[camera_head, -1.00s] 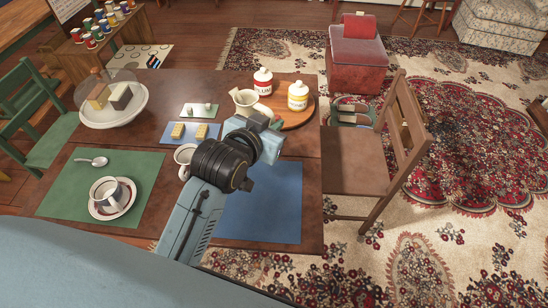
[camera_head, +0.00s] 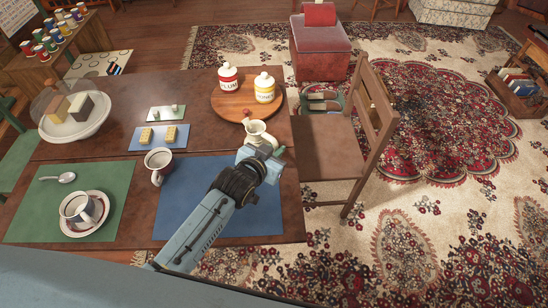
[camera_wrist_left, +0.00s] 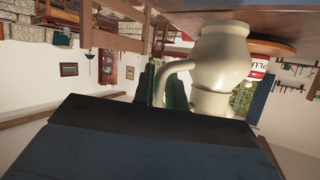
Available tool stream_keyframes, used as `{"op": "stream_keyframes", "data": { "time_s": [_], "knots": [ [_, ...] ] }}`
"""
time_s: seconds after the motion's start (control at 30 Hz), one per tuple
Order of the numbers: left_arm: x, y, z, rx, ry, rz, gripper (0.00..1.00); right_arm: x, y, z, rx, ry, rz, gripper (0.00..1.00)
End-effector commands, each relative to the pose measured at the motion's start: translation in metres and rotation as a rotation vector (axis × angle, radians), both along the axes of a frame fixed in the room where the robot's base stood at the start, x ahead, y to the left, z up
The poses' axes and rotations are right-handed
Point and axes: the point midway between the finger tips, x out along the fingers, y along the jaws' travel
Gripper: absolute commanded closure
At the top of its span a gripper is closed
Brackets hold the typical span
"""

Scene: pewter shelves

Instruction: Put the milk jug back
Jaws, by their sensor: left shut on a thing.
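The cream milk jug (camera_head: 258,134) is at the near right edge of the round wooden tray (camera_head: 228,106) in the head view. My left gripper (camera_head: 262,156) is at the jug's near side, shut on it. In the left wrist view, which is upside down, the jug (camera_wrist_left: 222,58) is large, and its handle (camera_wrist_left: 168,72) runs between my dark green fingers (camera_wrist_left: 163,86). The jug looks upright. I cannot tell whether its base touches anything. My right gripper is not in view.
A plum jar (camera_head: 228,79) and a honey jar (camera_head: 264,88) stand on the tray. A mug (camera_head: 158,163) stands left of my arm, by the blue mat (camera_head: 185,212). A chair (camera_head: 325,150) stands against the table's right side.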

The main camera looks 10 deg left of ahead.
Motion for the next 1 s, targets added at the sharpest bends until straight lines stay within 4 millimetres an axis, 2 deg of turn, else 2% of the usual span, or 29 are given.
{"op": "stream_keyframes", "data": {
  "time_s": [0.1,0.2,0.33,0.53,0.57,0.7,1.0],
  "knots": [
    [0.000,0.000,-0.020,0.000,0.001,0.000,1.00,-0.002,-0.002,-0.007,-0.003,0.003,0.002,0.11],
    [0.000,0.000,-0.030,0.000,0.000,0.000,1.00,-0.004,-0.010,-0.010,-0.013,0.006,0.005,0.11],
    [0.000,0.000,-0.029,0.000,-0.001,0.000,1.00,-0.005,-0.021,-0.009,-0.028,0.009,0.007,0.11],
    [0.000,0.000,-0.032,0.000,-0.001,0.000,1.00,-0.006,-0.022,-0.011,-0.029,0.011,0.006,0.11],
    [0.000,0.000,-0.033,0.000,0.002,0.001,0.85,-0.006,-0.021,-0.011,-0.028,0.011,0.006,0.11],
    [0.000,0.000,-0.032,0.000,0.002,0.001,0.67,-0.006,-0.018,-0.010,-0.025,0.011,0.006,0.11],
    [0.000,0.000,-0.031,0.001,0.002,0.000,0.65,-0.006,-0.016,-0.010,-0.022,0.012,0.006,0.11]
  ]
}}
